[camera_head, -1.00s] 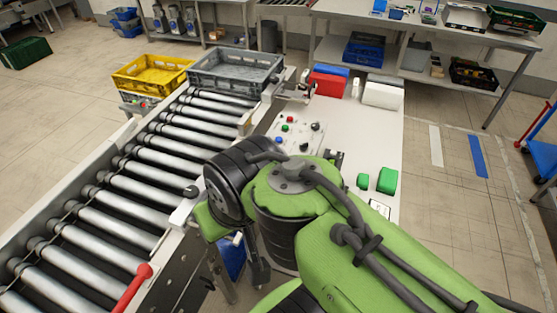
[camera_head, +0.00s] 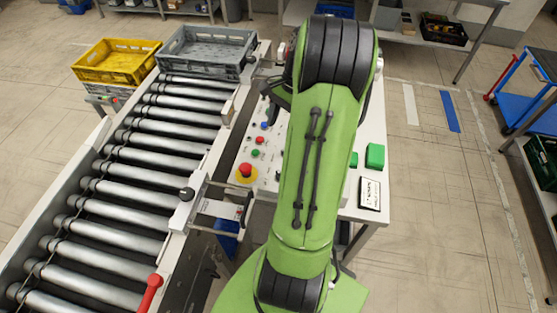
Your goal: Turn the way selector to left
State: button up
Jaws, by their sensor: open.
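The white control panel (camera_head: 270,158) lies beside the roller conveyor, partly covered by my green arm. A blue button (camera_head: 264,125), a red button (camera_head: 260,140), a green button (camera_head: 255,153) and a red emergency stop on a yellow base (camera_head: 246,171) show on it. The way selector cannot be made out; the panel's right part is behind my arm. My arm reaches forward over the panel. A dark part shows left of its far end, but I cannot tell what it is. My gripper's fingertips are hidden.
A grey crate (camera_head: 205,67) and a yellow crate (camera_head: 112,77) stand at the conveyor's far end. A black-knobbed bracket (camera_head: 187,195) and a red handle (camera_head: 150,290) are along the conveyor's right edge. A green box (camera_head: 375,156) stands right of my arm.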

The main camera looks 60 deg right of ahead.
jog(key=s+d+f+m, duration=0.2)
jog(key=s+d, duration=0.2)
jog(key=shift+m+y, duration=0.3)
jog(key=shift+y, duration=0.1)
jog(key=x, duration=0.5)
jog(key=b+x, duration=0.1)
jog(key=x, duration=0.5)
jog(key=w+x, duration=0.1)
jog(key=x, duration=0.4)
jog(key=shift+f+b, duration=0.1)
jog(key=shift+b, duration=0.3)
jog(key=c, duration=1)
jog(key=shift+c, duration=0.2)
